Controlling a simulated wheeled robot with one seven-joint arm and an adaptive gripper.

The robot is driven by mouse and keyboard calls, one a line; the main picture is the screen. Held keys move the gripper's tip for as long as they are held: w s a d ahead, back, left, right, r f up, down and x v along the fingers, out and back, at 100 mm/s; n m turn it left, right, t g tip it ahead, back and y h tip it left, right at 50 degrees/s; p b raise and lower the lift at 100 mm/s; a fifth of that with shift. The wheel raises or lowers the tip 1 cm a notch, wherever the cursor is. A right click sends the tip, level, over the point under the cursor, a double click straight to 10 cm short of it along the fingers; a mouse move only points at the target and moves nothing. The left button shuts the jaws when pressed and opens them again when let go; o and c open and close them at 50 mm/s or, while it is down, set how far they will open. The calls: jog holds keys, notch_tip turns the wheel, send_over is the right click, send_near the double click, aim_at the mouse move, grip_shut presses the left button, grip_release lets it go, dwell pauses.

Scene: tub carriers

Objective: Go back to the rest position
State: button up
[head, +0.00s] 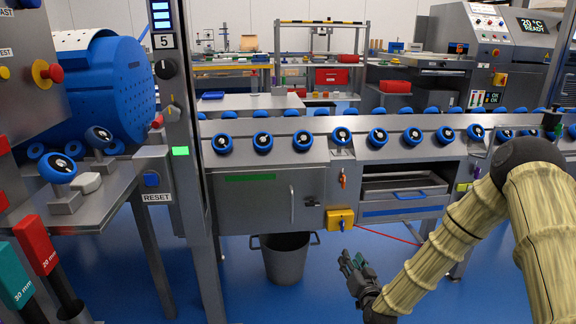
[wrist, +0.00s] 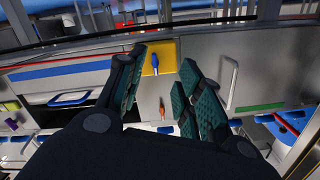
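My gripper (head: 355,268) hangs low in front of the steel machine bench, at the end of my arm that comes in from the right. It also shows in the wrist view (wrist: 156,95), where its two green-padded fingers stand apart with nothing between them. The gripper is open and empty. Past the fingertips, the wrist view shows a yellow box (wrist: 159,57) with a blue handle on the bench front. The same yellow box (head: 340,219) is in the head view, apart from the gripper.
A row of blue-rimmed rollers tops the bench (head: 265,185). A grey bucket (head: 285,262) stands on the blue floor below. A drawer (head: 403,192) is to the right. At left are a blue drum (head: 112,88) and a steel table (head: 95,200). The floor around the gripper looks clear.

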jog(key=s+a+f+n+g+y, duration=0.1)
jog(key=s+a+f+g, duration=0.25)
jog(key=s+f, duration=0.65)
jog(key=s+a+f+n+g, duration=0.1)
jog(key=s+a+f+g, duration=0.3)
jog(key=s+f, duration=0.6)
jog(key=s+d+f+n+g+h, duration=0.15)
jog(key=s+g, duration=0.35)
jog(key=s, duration=1)
jog(key=s+d+f+g, duration=0.2)
jog(key=s+g, duration=0.3)
jog(key=s, duration=1)
notch_tip(320, 180, up, 34)
jog(key=p, duration=3.3)
jog(key=shift+w+f, duration=0.15)
jog(key=shift+w, duration=0.05)
